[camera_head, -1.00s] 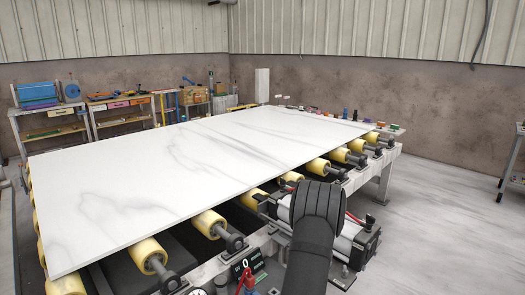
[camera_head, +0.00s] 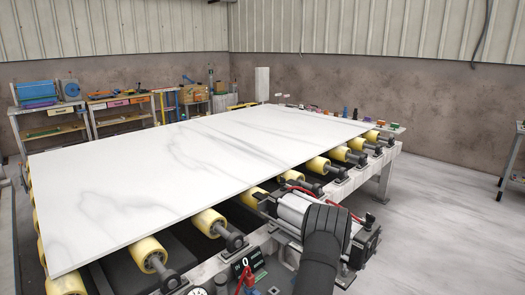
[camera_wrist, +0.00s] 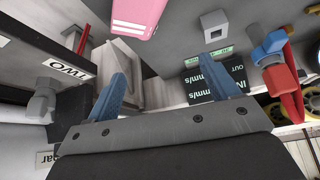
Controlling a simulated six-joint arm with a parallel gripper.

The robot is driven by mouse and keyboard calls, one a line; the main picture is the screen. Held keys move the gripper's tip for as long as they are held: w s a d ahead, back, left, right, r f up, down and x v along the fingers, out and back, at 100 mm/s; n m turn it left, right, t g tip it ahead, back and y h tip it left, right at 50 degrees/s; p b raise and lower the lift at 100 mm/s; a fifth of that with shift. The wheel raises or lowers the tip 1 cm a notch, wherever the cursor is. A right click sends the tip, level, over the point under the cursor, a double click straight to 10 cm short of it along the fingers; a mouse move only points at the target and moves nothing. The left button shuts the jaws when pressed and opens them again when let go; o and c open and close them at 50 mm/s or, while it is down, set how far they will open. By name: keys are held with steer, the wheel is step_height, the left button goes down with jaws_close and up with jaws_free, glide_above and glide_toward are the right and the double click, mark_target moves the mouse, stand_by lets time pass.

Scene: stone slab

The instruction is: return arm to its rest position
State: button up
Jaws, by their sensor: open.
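My gripper (camera_wrist: 165,85) shows in the wrist view with its two blue fingers spread wide apart and nothing between them. The fingers point toward machine parts: a grey block, a dark label plate (camera_wrist: 215,80) and a red-and-blue fitting (camera_wrist: 280,70). A pink object (camera_wrist: 138,17) is at the top edge, beyond the fingers. In the head view a black section of my arm (camera_head: 324,240) stands at the lower right, in front of the roller table; the gripper itself does not show there.
A white veined stone slab (camera_head: 120,190) lies on the roller table, with yellow rollers (camera_head: 208,221) along its near edge. Workbenches (camera_head: 50,130) stand by the back wall. The floor at right (camera_head: 440,200) is clear.

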steer(key=shift+a+f+n+g+y, duration=0.25)
steer(key=shift+f+n+g+y, duration=0.05)
steer(key=shift+f+n, duration=0.6)
steer(key=shift+r, duration=0.1)
step_height(320, 180, up, 9)
steer(key=d+m+t+h, duration=0.1)
steer(key=m+h, duration=0.2)
steer(key=m, duration=0.5)
steer(key=shift+s+d+t+h, duration=0.3)
steer(key=shift+d+t+h, duration=0.1)
